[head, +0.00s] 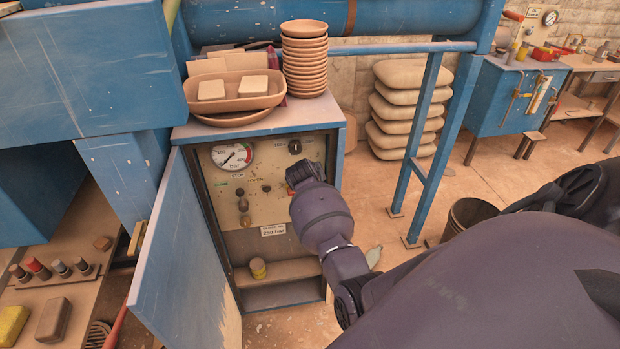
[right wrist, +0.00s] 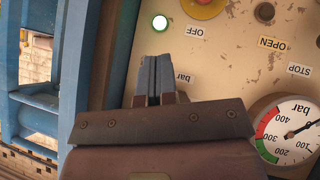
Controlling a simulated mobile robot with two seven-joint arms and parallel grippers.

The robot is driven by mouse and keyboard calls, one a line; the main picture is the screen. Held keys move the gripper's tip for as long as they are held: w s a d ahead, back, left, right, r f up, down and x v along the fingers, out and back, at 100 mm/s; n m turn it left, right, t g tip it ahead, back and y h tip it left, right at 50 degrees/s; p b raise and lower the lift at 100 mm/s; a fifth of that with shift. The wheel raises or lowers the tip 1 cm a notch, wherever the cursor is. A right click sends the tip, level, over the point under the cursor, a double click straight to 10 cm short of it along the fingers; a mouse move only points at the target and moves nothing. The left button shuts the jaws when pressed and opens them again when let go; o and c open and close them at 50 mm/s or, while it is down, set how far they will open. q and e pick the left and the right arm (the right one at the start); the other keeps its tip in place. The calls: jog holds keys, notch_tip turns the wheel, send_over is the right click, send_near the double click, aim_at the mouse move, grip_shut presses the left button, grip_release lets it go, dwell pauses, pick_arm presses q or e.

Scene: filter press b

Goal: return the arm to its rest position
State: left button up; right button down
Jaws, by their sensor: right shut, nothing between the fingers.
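My right arm reaches in from the right of the head view, and my right gripper (head: 300,176) is at the right side of the open cabinet's control panel (head: 250,185). My wrist hides much of the fingers there. In the right wrist view the gripper (right wrist: 157,76) is shut and empty, its two fingers together in front of the panel. Whether the tips touch the panel I cannot tell. A lit green lamp (right wrist: 160,22) is just beyond the tips, beside an OFF label (right wrist: 196,32) and a red knob on yellow (right wrist: 203,5). My left gripper is not in view.
The blue cabinet door (head: 185,265) stands open on the left. A pressure gauge (head: 232,157) is on the panel. Stacked bowls (head: 304,60) and a tray (head: 232,101) sit on top. A blue rail post (head: 424,150) stands right of the cabinet, near my arm, with a bucket (head: 468,214) beyond.

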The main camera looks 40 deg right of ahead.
jog(key=shift+r, duration=0.1)
dwell(0.3)
jog(key=w+a+r+n+t+y, duration=0.1)
jog(key=w+a+r+t, duration=0.35)
jog(key=r, duration=0.35)
jog(key=s+a+n+t+y, duration=0.2)
jog(key=s+a+n+t, duration=0.15)
jog(key=s+a, duration=0.25)
pick_arm(q)
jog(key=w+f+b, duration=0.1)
jog(key=b, duration=0.2)
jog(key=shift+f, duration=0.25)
pick_arm(e)
jog(key=s+a+f+g+y, duration=0.1)
jog(key=s+a+f, duration=0.2)
jog(key=s, duration=0.6)
jog(key=s+a+f+g+y, duration=0.1)
jog(key=s+a+f, duration=0.3)
jog(key=s+f, duration=0.4)
jog(key=s+a+f+y, duration=0.2)
jog(key=s+a+f, duration=0.2)
jog(key=s, duration=0.8)
notch_tip(320, 180, down, 2)
jog(key=shift+f+n+g, duration=0.15)
jog(key=shift+n+g, duration=0.2)
jog(key=shift+g, duration=0.05)
